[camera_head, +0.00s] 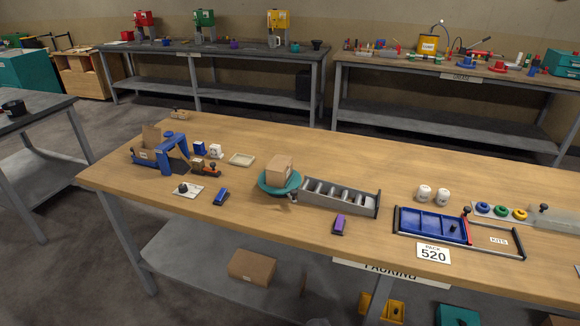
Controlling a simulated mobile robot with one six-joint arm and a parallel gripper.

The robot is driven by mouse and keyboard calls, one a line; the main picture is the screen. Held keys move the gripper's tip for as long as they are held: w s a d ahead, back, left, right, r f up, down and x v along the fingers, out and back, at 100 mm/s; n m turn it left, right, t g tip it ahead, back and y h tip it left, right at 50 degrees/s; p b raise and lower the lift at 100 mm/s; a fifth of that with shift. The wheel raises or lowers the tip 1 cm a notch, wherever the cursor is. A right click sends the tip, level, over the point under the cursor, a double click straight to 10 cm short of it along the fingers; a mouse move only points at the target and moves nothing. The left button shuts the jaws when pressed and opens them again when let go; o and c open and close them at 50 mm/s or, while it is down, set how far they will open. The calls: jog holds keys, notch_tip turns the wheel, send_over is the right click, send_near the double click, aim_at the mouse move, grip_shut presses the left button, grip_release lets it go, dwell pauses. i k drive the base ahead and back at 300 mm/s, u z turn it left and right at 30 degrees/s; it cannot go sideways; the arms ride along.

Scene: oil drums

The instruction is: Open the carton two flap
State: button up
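A small brown carton (279,169) sits on a round teal stand (264,185) near the middle of the packing table. Its top looks flat and closed, and the seams of its flaps are too small to make out. Another brown carton (150,136) stands in a blue fixture (173,147) at the table's left, with a raised cardboard panel. No label marks either one as carton two. My gripper is not in view.
The wooden packing table (330,160) has clear room at its back. A grey slotted rack (340,196) stands right of the teal stand, and a blue tray (432,224) lies further right. A purple block (339,224) is at the front. A brown box (252,267) lies on the lower shelf.

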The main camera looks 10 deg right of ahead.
aim_at(280, 162)
jog(key=z, duration=0.25)
jog(key=k, duration=0.55)
jog(key=u, duration=1.2)
jog(key=i, duration=0.35)
